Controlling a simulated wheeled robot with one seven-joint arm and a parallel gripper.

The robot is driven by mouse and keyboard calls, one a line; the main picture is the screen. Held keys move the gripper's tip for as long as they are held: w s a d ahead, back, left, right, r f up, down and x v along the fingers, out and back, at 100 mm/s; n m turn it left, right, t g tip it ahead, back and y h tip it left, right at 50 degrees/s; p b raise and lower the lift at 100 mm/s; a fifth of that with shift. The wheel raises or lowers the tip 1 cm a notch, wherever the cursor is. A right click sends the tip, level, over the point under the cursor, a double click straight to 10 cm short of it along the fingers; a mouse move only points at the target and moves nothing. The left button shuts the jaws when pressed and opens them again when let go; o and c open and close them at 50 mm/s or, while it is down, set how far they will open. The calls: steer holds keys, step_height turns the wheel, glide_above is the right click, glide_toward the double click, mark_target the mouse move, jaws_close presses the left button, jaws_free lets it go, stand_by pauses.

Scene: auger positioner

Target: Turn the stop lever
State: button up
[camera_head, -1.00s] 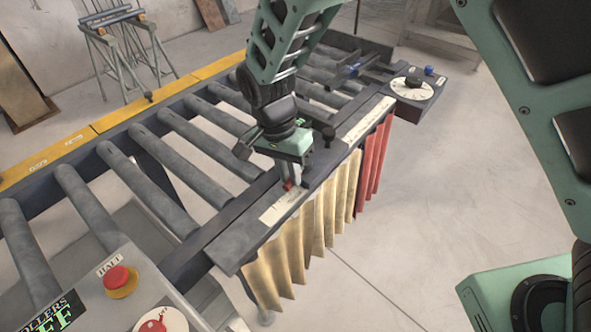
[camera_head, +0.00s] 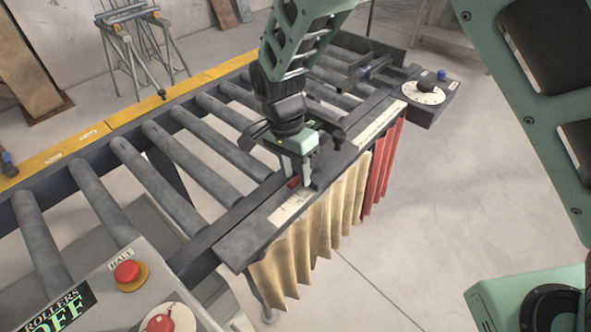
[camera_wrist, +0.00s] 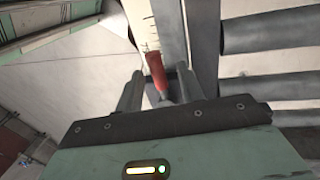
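The stop lever's red handle (camera_head: 293,182) shows beside my gripper's fingers, on the rail along the near side of the roller conveyor. In the wrist view the red handle (camera_wrist: 156,70) lies between my two fingers, with a grey stem below it. My gripper (camera_head: 303,178) points down at the rail. In the wrist view my gripper (camera_wrist: 160,88) is open, with gaps visible on both sides of the handle. The lever's base is hidden by the gripper body.
A scale strip (camera_head: 291,207) runs along the rail, with yellow curtain strips (camera_head: 320,220) and red ones (camera_head: 383,165) below. A dial box (camera_head: 425,93) is at the rail's far end. A panel with a red HALT button (camera_head: 127,271) stands at lower left.

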step_height(320, 180, up, 17)
steer(key=w+a+b, duration=0.2)
steer(key=b, duration=0.1)
steer(key=shift+w, duration=0.2)
steer(key=shift+a, duration=0.1)
stand_by(0.3)
steer(key=s+d+f+n, duration=0.2)
steer(key=s+d+n, duration=0.2)
steer(key=s, duration=0.4)
steer(key=s+d+f+n+t+y+b, duration=0.1)
steer(key=s+d+f+n, duration=0.1)
steer(key=s+d+n, duration=0.2)
steer(key=s+d+f+n+y, duration=0.1)
steer(key=s+d+f+n, duration=0.2)
steer(key=s+n, duration=0.6)
steer(key=s+d, duration=0.1)
steer(key=s, duration=0.1)
steer(key=shift+s+d+t, duration=0.25)
steer(key=shift+s+t, duration=0.05)
steer(key=shift+a, duration=0.1)
